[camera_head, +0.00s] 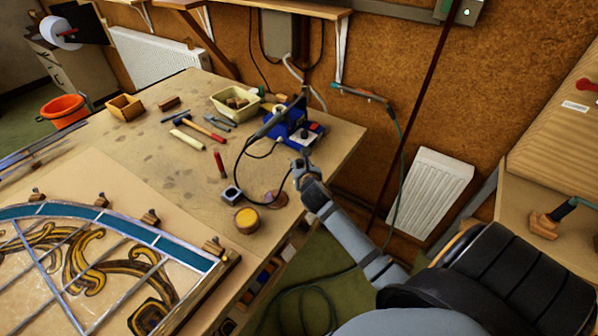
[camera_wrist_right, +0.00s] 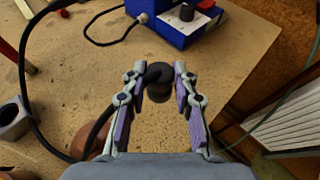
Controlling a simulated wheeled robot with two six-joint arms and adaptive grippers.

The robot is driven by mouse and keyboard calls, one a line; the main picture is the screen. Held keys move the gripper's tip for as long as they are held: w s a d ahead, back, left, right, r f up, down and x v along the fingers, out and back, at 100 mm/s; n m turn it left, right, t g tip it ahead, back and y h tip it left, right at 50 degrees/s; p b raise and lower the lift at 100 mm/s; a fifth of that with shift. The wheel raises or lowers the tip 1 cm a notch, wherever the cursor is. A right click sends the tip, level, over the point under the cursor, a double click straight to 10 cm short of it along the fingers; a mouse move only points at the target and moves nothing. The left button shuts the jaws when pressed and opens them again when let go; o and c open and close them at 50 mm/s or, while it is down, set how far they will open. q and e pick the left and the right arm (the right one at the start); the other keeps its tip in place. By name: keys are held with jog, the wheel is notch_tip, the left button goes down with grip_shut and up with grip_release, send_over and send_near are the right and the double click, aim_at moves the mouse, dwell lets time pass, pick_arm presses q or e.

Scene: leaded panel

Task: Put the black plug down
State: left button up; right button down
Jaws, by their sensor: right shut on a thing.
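My right gripper (camera_head: 300,163) is over the right edge area of the workbench (camera_head: 180,100), in front of the blue soldering station. In the right wrist view my right gripper (camera_wrist_right: 157,78) is shut on the black plug (camera_wrist_right: 158,88), a short dark round piece between the fingertips. Its black cable (camera_wrist_right: 104,122) runs down to the left. In the head view the plug is too small and hidden by the fingers to make out. Bare bench top shows below it in the wrist view; I cannot tell the exact height. My left gripper is not in view.
The blue soldering station (camera_head: 300,130) stands just behind the gripper. A small grey block (camera_head: 232,194) and a round yellow tin (camera_head: 246,220) are to the front left. A leaded panel (camera_head: 90,265) fills the near left. A white radiator (camera_head: 430,193) is beyond the bench's right edge.

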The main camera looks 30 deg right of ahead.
jog(key=shift+w+d+f, duration=0.2)
jog(key=shift+w+f, duration=0.35)
jog(key=shift+f, duration=0.05)
notch_tip(320, 180, down, 3)
jog(key=shift+w+f, duration=0.1)
jog(key=shift+f, duration=0.15)
jog(key=shift+f, duration=0.1)
jog(key=c, duration=1.1)
grip_release()
jog(key=shift+o, duration=0.2)
jog(key=shift+s+a+r, duration=0.1)
jog(key=shift+s+r, duration=0.1)
jog(key=shift+r, duration=0.05)
jog(key=v, duration=1.1)
jog(key=shift+s+a+b, duration=0.15)
jog(key=shift+s+b, duration=0.1)
jog(key=shift+b, duration=0.05)
